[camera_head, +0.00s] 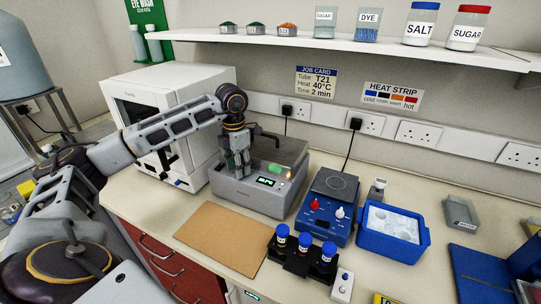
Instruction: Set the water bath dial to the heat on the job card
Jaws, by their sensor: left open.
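I cannot make out the dial clearly. My left gripper (238,172) points down at the bath's left part, open, its fingers over or against the box; I cannot tell if they touch it. The job card (316,82) on the wall reads Tube T21, Heat 40°C, Time 2 min. My right gripper is out of view.
A heat strip (392,97) hangs on the wall. Right of the bath stand a blue device (325,228) with red and white knobs, and a blue ice tub (393,244). A brown mat (220,238) lies bare in front; a black rack (296,262) holds blue-capped tubes.

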